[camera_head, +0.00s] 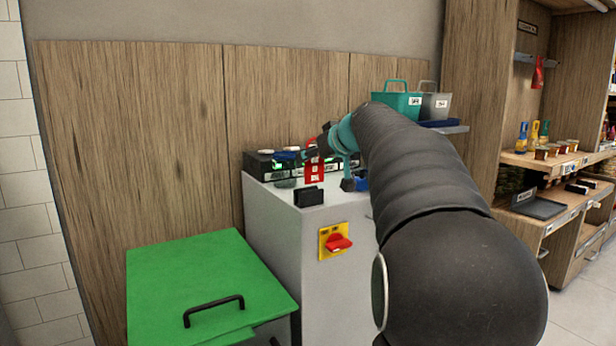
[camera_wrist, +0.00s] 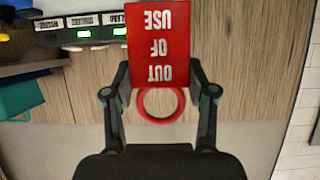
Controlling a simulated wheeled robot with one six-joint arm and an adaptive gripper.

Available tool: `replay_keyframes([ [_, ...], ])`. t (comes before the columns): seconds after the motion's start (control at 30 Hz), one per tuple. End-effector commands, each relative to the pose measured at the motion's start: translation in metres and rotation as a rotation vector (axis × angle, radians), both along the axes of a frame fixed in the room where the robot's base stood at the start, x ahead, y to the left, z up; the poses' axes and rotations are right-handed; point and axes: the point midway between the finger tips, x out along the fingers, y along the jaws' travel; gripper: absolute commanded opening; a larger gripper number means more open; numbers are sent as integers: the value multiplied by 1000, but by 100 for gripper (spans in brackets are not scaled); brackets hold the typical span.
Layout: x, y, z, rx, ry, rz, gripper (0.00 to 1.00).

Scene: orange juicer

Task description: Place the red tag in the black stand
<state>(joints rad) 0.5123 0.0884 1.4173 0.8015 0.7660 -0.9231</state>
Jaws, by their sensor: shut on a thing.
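The red tag (camera_head: 314,168) hangs over the top of the grey machine in the head view. In the wrist view the red tag (camera_wrist: 160,45) fills the upper middle, its white "OUT OF USE" lettering upside down, with a red ring at its lower end. My gripper (camera_wrist: 159,95) is shut on the red tag, one finger on each side of it near the ring. The black stand (camera_head: 309,196) is a small dark block on the machine's front top edge. The tag is above and behind it, apart from it as far as I see. The stand does not show in the wrist view.
The grey machine (camera_head: 290,230) carries a black panel with green lights (camera_head: 262,164) at the back and a red switch (camera_head: 338,242) in front. A green-lidded box (camera_head: 200,280) stands at left. My arm hides the machine's right side. Shelves (camera_head: 560,160) stand at right.

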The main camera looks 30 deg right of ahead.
Motion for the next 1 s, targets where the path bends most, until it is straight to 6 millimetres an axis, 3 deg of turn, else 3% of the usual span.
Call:
replay_keyframes([
  [0.23, 12, 11, -13, 0, 1, -1, 30],
  [0.5, 11, 11, -47, 2, 1, -1, 30],
  [1.0, 11, 11, -54, 0, 0, 0, 30],
])
